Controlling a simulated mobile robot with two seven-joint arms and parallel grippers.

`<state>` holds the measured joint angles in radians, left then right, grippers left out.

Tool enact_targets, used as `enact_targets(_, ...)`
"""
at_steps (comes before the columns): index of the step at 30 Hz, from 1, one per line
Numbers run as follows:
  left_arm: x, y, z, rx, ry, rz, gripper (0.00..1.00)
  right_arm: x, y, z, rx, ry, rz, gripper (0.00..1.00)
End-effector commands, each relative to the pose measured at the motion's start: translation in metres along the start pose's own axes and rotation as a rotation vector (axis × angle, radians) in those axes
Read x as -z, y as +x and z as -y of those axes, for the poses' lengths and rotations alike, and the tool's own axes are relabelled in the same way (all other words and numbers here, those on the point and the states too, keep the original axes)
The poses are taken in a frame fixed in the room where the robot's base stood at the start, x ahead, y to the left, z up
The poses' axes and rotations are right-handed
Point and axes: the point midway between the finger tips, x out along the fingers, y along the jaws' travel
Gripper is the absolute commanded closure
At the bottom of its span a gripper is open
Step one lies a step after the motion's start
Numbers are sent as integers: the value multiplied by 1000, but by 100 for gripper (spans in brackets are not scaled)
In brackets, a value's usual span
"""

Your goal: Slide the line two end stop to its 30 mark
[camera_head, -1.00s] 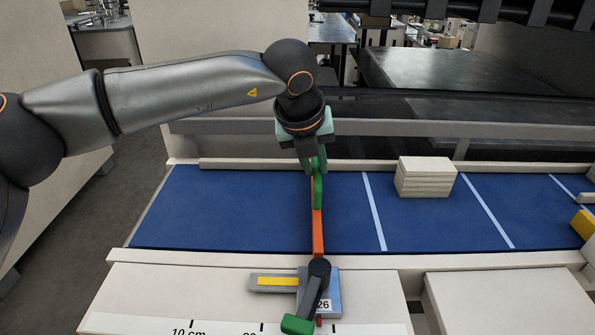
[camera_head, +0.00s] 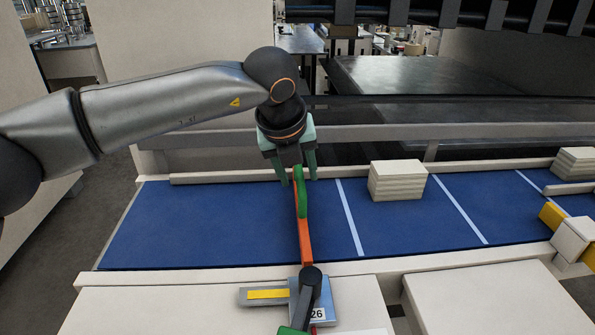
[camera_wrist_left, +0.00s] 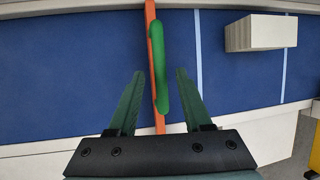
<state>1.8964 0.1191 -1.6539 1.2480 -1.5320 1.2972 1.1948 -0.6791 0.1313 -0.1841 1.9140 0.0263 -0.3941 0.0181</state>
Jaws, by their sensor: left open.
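The end stop is an orange bar (camera_head: 305,239) lying across the blue belt, with a green grip (camera_head: 301,196) on its far part. Its near end meets a dark pivot (camera_head: 311,279) on a blue-grey carriage with a label reading 26 (camera_head: 316,314). My left gripper (camera_head: 299,181) is open at the grip's far end. In the left wrist view, the green grip (camera_wrist_left: 159,66) and orange bar (camera_wrist_left: 150,12) show between the spread fingers, with gaps on both sides. A green lever end (camera_head: 293,330) is cut off at the bottom edge. My right gripper is out of view.
A stack of pale boards (camera_head: 397,181) lies on the belt (camera_head: 190,222) to the right of the bar. Another stack (camera_head: 575,161) and a yellow-and-white block (camera_head: 572,238) are at far right. A low rail (camera_head: 230,176) runs along the belt's far side.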

Motion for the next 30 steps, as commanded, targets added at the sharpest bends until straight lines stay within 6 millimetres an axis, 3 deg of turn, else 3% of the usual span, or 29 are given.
enact_targets(5, -1, -15, 0, 3, -1, 3, 50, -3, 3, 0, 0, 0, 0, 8)
enact_targets(18, 0, -104, 0, 2, 0, 2, 50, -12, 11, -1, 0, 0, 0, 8)
enact_targets(24, 0, -123, 0, 0, 0, 0, 50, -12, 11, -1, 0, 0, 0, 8)
enact_targets(30, 0, -125, 0, 0, 0, -1, 50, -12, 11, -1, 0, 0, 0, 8)
